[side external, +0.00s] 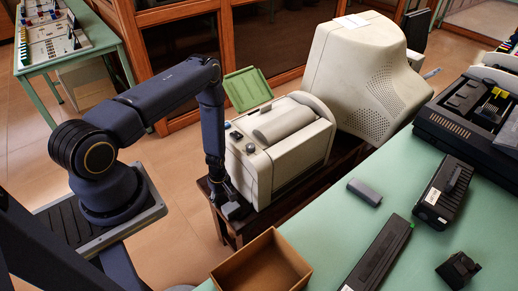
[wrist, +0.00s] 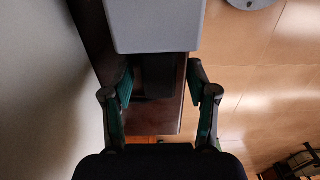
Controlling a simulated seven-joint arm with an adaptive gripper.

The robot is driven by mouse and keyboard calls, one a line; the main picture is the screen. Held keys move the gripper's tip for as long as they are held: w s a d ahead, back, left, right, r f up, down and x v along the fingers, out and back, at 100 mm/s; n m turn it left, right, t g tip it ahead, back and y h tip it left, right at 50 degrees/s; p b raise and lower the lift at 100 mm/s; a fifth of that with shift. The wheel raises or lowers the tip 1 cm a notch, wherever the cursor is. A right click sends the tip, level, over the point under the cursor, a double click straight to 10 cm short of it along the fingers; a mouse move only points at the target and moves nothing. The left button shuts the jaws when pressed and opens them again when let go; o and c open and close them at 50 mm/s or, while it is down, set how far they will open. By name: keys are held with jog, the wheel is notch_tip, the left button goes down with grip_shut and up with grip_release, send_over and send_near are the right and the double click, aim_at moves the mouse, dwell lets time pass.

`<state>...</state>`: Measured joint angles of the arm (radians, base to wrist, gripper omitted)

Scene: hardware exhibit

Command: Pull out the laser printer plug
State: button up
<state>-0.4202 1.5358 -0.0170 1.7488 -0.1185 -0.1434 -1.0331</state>
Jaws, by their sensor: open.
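A beige machine (side external: 285,150) with a rounded top, probably the laser printer, stands on a dark wooden stand. My gripper (side external: 231,207) is low at its left front corner. In the wrist view my gripper (wrist: 160,88) is open, with a green-padded finger on each side. A dark grey block (wrist: 157,74), possibly the plug, lies between the fingers, with gaps on both sides. A wider, lighter grey block (wrist: 157,24) sits above it in the picture. I cannot tell whether the two blocks are joined. No plug can be made out clearly in the side view.
A beige monitor (side external: 365,75) stands behind the machine. The green table (side external: 335,225) at the right holds an open cardboard box (side external: 262,268), a small grey block (side external: 365,191) and several black parts. The stand's wooden edge (wrist: 170,115) runs below the fingers. Tiled floor is open at left.

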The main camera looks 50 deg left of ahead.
jog(key=shift+c, duration=0.4)
grip_shut()
